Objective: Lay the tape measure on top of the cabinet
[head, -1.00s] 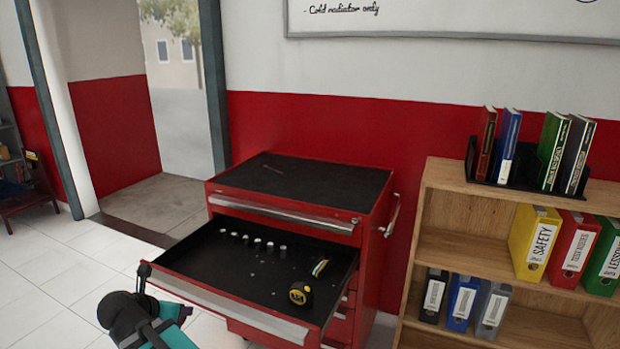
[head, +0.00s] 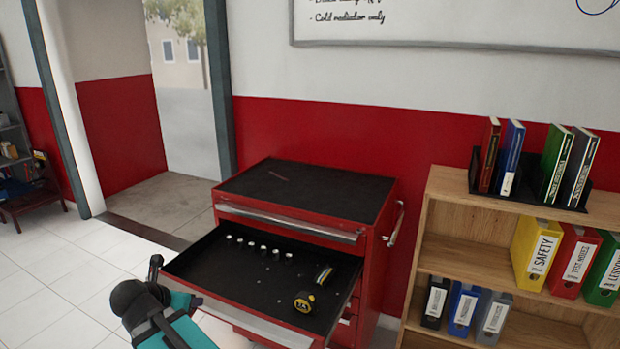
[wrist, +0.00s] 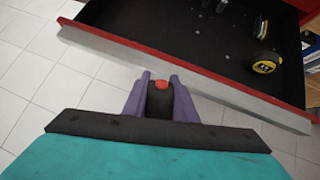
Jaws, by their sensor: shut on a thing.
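The cabinet's black flat top (head: 318,191) is above and behind the drawer. In the head view my arm hides most of the gripper.
A thin reddish object (head: 278,175) lies on the cabinet top, otherwise clear. A wooden bookshelf (head: 440,230) stands at the right. Tiled floor is free at the left.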

